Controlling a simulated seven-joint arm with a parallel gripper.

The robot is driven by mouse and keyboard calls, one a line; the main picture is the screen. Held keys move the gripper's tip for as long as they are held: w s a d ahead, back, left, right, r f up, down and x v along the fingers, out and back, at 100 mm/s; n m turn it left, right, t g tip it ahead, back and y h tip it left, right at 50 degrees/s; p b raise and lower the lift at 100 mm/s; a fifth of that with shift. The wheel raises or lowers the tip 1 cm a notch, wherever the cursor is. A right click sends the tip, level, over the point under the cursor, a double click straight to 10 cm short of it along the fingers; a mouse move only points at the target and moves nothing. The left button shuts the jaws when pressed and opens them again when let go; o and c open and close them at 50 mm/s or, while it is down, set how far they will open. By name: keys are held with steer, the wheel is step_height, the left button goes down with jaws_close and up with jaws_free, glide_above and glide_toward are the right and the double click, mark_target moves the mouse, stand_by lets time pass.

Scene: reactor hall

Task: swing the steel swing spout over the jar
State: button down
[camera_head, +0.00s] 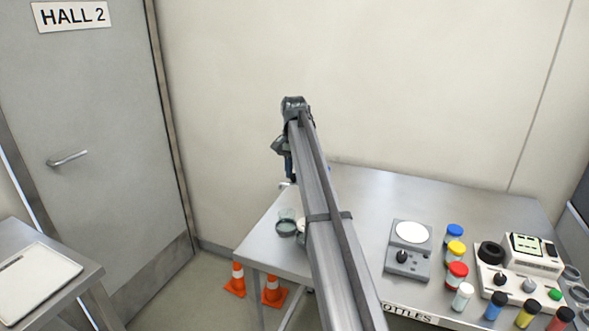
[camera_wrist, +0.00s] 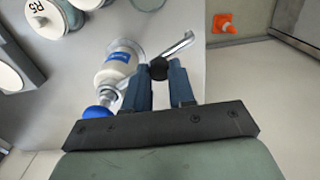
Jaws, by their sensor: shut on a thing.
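The steel swing spout (camera_wrist: 180,46) shows in the wrist view as a short bright bar slanting up and right from a black knob (camera_wrist: 158,69). My gripper (camera_wrist: 160,72) is shut on this knob, one blue finger on each side. In the head view my gripper is mostly hidden by my own arm. A small glass jar (camera_head: 287,226) stands near the table's left end in the head view. Round jar-like vessels (camera_wrist: 48,17) show at the upper left of the wrist view, one marked R5. I cannot tell which is the task's jar, nor what lies under the spout tip.
A white bottle with a blue label (camera_wrist: 116,66) stands close left of my fingers. A blue cap (camera_wrist: 98,113) is below it. The table (camera_head: 370,185) also holds a scale (camera_head: 408,262) and several coloured bottles. Orange cones (camera_head: 236,281) stand on the floor.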

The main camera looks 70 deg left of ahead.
steer(key=shift+s+d+n, duration=0.15)
steer(key=shift+d+n, duration=1.1)
steer(key=shift+n, duration=0.3)
steer(key=shift+s+d+n, duration=0.15)
steer(key=shift+d+n, duration=1.05)
steer(key=shift+n, duration=0.35)
steer(key=c, duration=0.9)
jaws_free()
steer(key=shift+c, duration=0.2)
step_height(320, 180, up, 14)
steer(key=shift+f, duration=0.1)
